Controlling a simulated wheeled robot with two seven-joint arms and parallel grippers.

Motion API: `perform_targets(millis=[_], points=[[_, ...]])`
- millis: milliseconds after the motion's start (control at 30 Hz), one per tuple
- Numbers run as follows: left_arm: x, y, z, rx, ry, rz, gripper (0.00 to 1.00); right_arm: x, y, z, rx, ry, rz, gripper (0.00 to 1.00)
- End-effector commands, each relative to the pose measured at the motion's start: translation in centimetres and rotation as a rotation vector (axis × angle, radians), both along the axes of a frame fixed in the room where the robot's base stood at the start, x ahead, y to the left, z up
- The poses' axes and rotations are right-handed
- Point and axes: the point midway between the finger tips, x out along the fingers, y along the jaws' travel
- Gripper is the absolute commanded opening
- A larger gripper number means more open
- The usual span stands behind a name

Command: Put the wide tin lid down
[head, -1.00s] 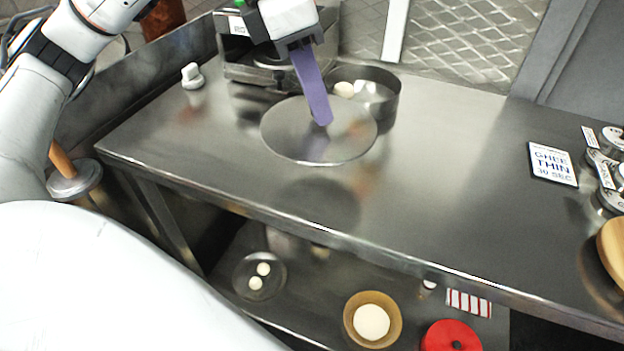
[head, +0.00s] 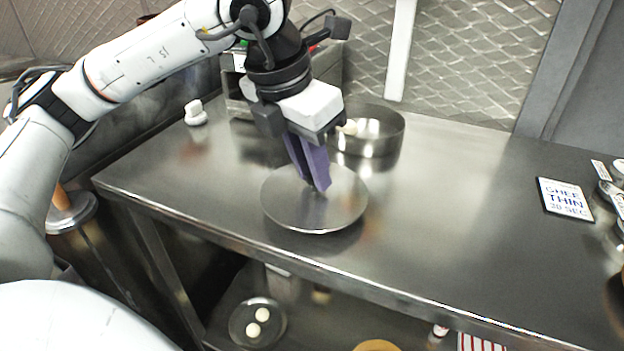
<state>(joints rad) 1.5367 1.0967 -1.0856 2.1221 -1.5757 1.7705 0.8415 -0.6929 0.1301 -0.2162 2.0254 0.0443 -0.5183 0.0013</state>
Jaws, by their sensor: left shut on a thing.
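The wide tin lid (head: 288,212) is a round, shiny steel disc over the left part of the steel counter, in front of the open round tin (head: 384,138). My left gripper (head: 318,184) points down at the middle of the lid, its purple fingers shut on it. The fingers hide the part they grip. The lid looks roughly level and low over the counter; I cannot tell whether it touches. A pale ball shows inside the tin. My right gripper is not in view.
The steel counter (head: 450,200) is clear to the right of the lid, as far as a "GHEE THIN" sign (head: 565,198). A small white knob-shaped thing (head: 195,112) stands at the back left. On the lower shelf, a plate (head: 236,325) holds two pale balls.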

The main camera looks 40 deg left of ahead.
Motion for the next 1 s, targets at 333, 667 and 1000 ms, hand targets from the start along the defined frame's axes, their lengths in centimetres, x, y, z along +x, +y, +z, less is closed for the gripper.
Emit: perform_targets(millis=[333,667,1000], points=[[0.0,0.0,-2.0,-0.001,0.000,0.000,0.00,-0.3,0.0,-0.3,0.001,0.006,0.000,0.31],[0.0,0.0,-2.3,-0.001,0.001,0.000,0.36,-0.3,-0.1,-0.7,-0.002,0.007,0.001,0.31],[-0.1,0.0,-1.6,-0.001,-0.001,0.000,0.36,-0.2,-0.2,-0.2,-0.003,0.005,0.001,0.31]])
